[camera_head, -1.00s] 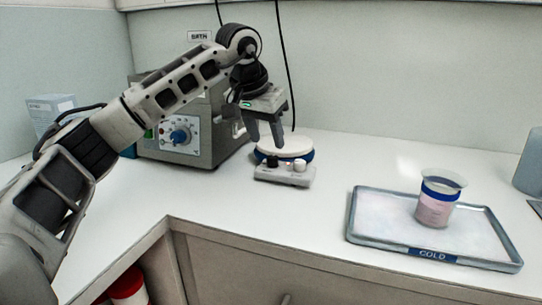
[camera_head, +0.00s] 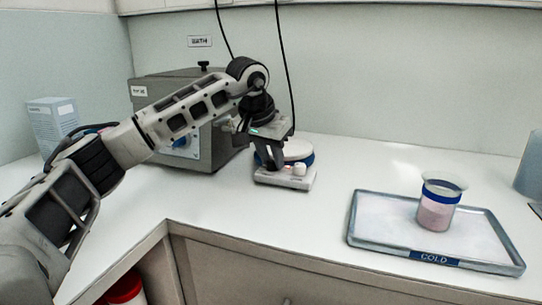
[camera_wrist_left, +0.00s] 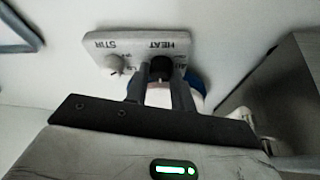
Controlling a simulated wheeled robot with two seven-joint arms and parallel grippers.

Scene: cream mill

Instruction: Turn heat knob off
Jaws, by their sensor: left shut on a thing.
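The hotplate stirrer (camera_head: 300,182) stands on the white counter, with a pale round top (camera_head: 298,149) and a blue rim. Its front panel shows in the left wrist view (camera_wrist_left: 135,42) with the labels STIR and HEAT. The black heat knob (camera_wrist_left: 160,67) is under the HEAT label, between the fingers of my left gripper (camera_wrist_left: 160,76). My left gripper is shut on the heat knob. In the head view, my left gripper (camera_head: 270,164) points down at the panel's left part and hides most of that knob. The pale stir knob (camera_head: 299,169) is free beside it. My right gripper is not in view.
A grey water-bath box (camera_head: 222,125) stands behind my left arm. A metal tray (camera_head: 375,240) labelled COLD lies at the right, with a beaker of pink liquid (camera_head: 436,214) on it. Black cables hang behind the stirrer. The counter between stirrer and tray is clear.

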